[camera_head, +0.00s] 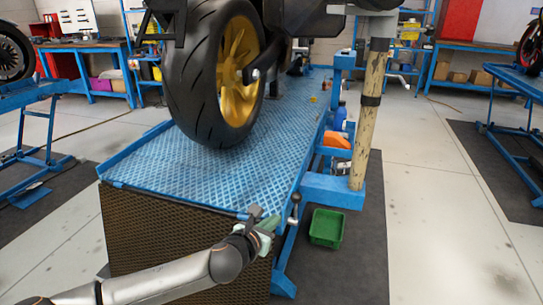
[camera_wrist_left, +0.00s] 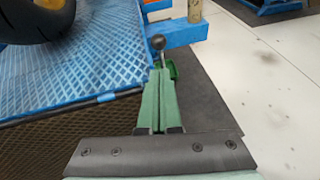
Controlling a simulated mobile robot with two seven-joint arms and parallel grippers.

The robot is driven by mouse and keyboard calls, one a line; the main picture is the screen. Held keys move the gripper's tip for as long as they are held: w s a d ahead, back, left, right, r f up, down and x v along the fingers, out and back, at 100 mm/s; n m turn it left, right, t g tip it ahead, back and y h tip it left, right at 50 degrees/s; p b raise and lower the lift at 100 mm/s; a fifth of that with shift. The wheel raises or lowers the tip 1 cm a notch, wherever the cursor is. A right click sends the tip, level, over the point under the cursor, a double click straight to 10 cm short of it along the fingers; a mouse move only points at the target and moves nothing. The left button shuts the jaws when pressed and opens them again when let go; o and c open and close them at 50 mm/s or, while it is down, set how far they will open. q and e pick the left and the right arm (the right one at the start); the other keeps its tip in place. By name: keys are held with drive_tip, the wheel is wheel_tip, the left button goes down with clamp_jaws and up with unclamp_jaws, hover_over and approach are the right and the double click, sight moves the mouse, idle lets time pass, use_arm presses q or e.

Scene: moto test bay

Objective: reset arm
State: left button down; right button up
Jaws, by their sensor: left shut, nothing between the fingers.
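My left arm comes in from the lower left in the head view. My left gripper (camera_head: 268,222) is at the near right corner of the blue lift table (camera_head: 150,172). Its green fingers are shut with nothing between them, as the left wrist view (camera_wrist_left: 159,95) also shows. A lever with a dark ball knob (camera_head: 294,220) stands just right of the fingertips. The knob (camera_wrist_left: 157,43) shows just beyond the fingertips in the left wrist view; I cannot tell whether they touch the lever. My right gripper is not in view.
A motorcycle's rear wheel (camera_head: 212,75) stands on the lift. A green bin (camera_head: 327,228) sits on the dark floor mat right of the lever. A wooden post (camera_head: 366,130) rises from the lift's blue side arm. Pale floor (camera_head: 430,220) lies open to the right.

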use_arm(q)
drive_tip(key=s+d+f+n+g+h, duration=0.1)
drive_tip(key=s+d+f+n+g, duration=0.1)
drive_tip(key=s+d+f+n, duration=0.35)
drive_tip(key=s+a+f+n, duration=0.45)
drive_tip(key=s+n, duration=0.25)
drive_tip(key=n, duration=0.4)
drive_tip(key=s+a+f+n, duration=0.45)
drive_tip(key=s+n, duration=0.35)
drive_tip(key=n, duration=0.3)
drive_tip(key=s+a+f+n+g+y, duration=0.1)
drive_tip(key=s+a+f+n+y, duration=0.4)
drive_tip(key=s+a+n, duration=0.55)
drive_tip(key=s+a+r+n+p, duration=0.1)
drive_tip(key=a+r+n+p, duration=0.1)
drive_tip(key=r+p, duration=0.7)
drive_tip(key=a+p, duration=0.1)
drive_tip(key=p, duration=0.4)
drive_tip(key=shift+s+a+r+p, duration=0.15)
drive_tip(key=shift+s+r+p, duration=0.1)
drive_tip(key=shift+p, duration=0.1)
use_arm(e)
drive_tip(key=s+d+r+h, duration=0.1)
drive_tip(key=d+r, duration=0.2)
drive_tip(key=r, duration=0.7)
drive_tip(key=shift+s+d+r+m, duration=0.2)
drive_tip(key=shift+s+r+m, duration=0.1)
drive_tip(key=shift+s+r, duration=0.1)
use_arm(q)
drive_tip(key=shift+f, duration=0.1)
